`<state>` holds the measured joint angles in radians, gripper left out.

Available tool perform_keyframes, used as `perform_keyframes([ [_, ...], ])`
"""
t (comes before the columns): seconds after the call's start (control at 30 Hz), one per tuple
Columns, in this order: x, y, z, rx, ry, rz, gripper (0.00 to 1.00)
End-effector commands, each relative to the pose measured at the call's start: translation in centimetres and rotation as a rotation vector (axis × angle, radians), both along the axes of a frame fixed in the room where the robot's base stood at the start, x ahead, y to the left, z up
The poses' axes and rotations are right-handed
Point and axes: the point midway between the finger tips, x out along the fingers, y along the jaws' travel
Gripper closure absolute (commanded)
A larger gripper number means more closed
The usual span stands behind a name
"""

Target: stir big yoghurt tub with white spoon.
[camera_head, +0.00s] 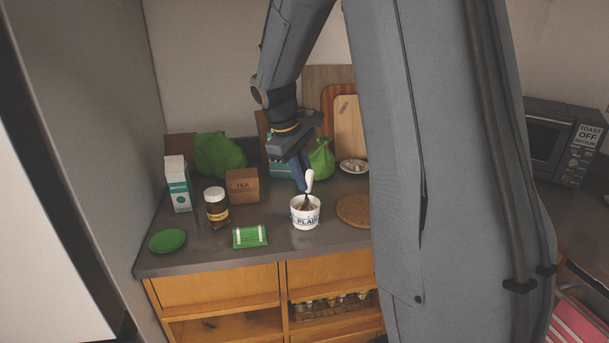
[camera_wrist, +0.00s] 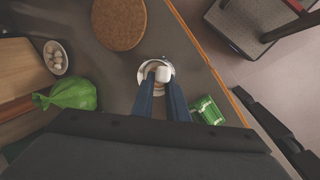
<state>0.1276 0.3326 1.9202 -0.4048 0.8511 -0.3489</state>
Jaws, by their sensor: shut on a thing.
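The big yoghurt tub (camera_head: 305,217) is white with dark "PLAIN" lettering and stands upright on the grey counter. It also shows in the wrist view (camera_wrist: 143,72), below my gripper's fingers. The white spoon (camera_head: 309,181) stands nearly upright with its lower end inside the tub. My gripper (camera_head: 301,172) is above the tub, pointing down, shut on the spoon's handle. In the wrist view the spoon's white top (camera_wrist: 163,74) shows between the blue fingertips. The spoon's lower end is hidden inside the tub.
A round cork mat (camera_head: 354,210) lies right of the tub. A green-and-white packet (camera_head: 249,236), a brown jar (camera_head: 216,207), a tea box (camera_head: 242,186) and a green plate (camera_head: 168,241) are to the left. A green bag (camera_head: 321,160) and bowl (camera_head: 353,166) are behind.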

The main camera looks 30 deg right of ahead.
Motion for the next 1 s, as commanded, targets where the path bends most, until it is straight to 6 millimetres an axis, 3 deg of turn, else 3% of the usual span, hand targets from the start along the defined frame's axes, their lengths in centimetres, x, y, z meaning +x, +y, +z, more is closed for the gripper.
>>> perform_keyframes([
  [0.5, 1.3, -0.4, -3.3, 0.0, 0.001, 0.0, 1.0],
  [1.0, 1.5, -0.4, -3.7, 0.0, 0.0, 0.0, 1.0],
])
